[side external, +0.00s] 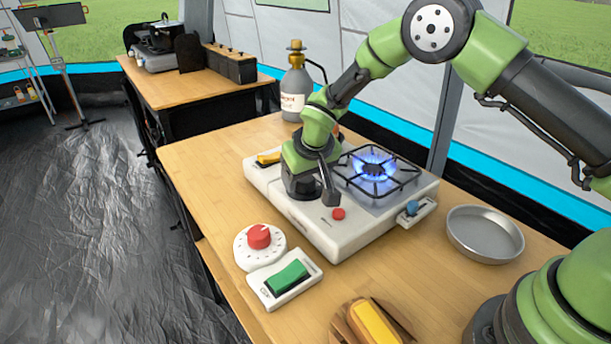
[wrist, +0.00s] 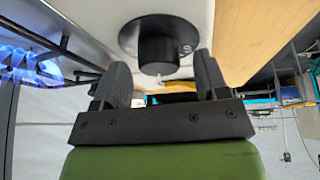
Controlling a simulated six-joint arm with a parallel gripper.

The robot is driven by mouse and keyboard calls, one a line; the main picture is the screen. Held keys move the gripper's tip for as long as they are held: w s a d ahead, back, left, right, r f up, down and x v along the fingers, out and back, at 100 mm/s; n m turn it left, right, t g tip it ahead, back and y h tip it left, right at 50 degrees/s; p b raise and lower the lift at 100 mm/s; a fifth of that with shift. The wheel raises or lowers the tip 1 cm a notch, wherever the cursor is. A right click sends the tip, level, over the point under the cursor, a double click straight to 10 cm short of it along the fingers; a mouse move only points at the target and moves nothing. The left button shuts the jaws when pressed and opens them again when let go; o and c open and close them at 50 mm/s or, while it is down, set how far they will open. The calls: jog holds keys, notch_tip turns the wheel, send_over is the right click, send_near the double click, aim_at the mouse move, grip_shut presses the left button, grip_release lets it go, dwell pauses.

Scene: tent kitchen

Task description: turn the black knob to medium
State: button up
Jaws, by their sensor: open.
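The black knob (wrist: 158,50) is a short cylinder on a round black dial plate (wrist: 183,30) with small pale marks, on a white surface in the wrist view. A small white mark shows at its near end; I cannot read the setting. My gripper (wrist: 161,65) is open, one finger on each side of the knob's near end, with gaps to both sides. In the side view my gripper (side external: 311,190) is over the front left part of the white stove (side external: 340,232) and hides the knob. A blue flame (side external: 373,166) burns on the stove's burner.
A red knob (side external: 259,236) on a white dial and a green switch (side external: 287,277) sit in front of the stove. A metal pan (side external: 485,233) is at right, a bottle (side external: 294,88) behind. A yellow block in a wooden holder (side external: 376,321) stands at the near edge.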

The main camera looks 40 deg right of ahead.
jog(key=shift+w+f, duration=0.15)
jog(key=shift+f, duration=0.2)
jog(key=c, duration=0.9)
jog(key=shift+d, duration=0.1)
jog(key=n+y, duration=0.1)
jog(key=n, duration=0.3)
jog(key=shift+d+y, duration=0.1)
jog(key=shift+y, duration=0.3)
jog(key=shift+n+y, duration=0.7)
jog(key=shift+n, duration=1.1)
jog(key=o, duration=0.9)
